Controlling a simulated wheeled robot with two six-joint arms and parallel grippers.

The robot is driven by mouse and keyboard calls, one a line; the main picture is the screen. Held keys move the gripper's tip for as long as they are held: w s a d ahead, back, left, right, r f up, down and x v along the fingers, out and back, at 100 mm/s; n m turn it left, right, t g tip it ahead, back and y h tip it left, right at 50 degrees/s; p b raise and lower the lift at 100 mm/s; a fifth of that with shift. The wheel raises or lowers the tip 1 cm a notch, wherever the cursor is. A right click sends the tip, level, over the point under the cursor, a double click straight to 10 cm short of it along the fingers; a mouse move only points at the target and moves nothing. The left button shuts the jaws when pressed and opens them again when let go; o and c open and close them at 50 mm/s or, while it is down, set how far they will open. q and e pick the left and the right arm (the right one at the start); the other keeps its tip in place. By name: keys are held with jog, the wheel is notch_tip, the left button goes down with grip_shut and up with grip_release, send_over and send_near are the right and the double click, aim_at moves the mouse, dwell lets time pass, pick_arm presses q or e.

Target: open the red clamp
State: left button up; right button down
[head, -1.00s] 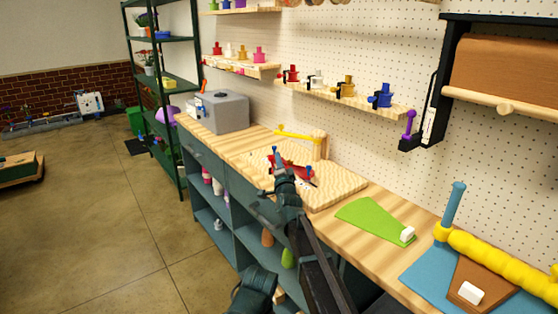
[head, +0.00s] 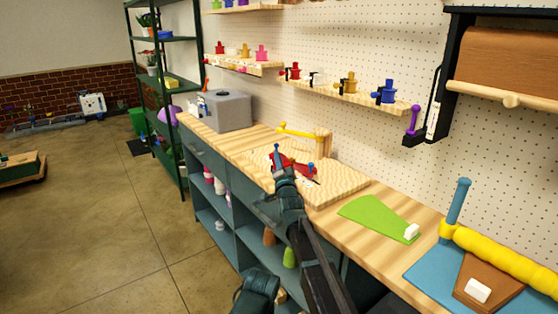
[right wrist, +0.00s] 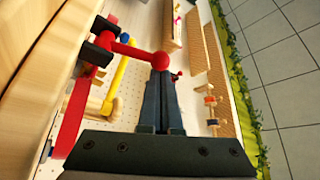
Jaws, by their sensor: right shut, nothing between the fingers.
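The red clamp (head: 301,166) lies on the wooden board (head: 345,186) on the workbench, partly hidden behind my right gripper. In the right wrist view the clamp shows as a red bar (right wrist: 72,120) at the left, with a black piece and a red arm ending in a red ball (right wrist: 160,60). My right gripper (head: 279,166) is over the clamp. Its fingers (right wrist: 160,75) are shut with nothing between them, and their tips are at the red ball; I cannot tell whether they touch it.
A wooden post (head: 323,143) with a yellow arm (head: 294,132) stands behind the clamp. A grey box (head: 222,110) is at the bench's far end. A green sheet (head: 375,218) lies nearer. Shelves of coloured pieces hang above.

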jog(key=n+y+b, duration=0.1)
jog(key=n, duration=0.1)
jog(key=s+a+f+n+y+b, duration=0.1)
jog(key=n+b, duration=0.1)
jog(key=shift+a+f+t, duration=0.15)
jog(key=shift+a+t, duration=0.05)
jog(key=shift+t, duration=0.2)
jog(key=shift+s+a+n+y, duration=0.15)
jog(key=shift+a+n+y, duration=0.05)
jog(key=shift+n+y, duration=0.2)
jog(key=shift+s+a+f+b, duration=0.25)
jog(key=shift+a+b, duration=0.1)
jog(key=shift+b, duration=0.05)
jog(key=shift+s+a+f+b, duration=0.35)
jog(key=shift+a+f+b, duration=0.15)
jog(key=shift+f+b, duration=0.2)
jog(key=shift+f, duration=0.1)
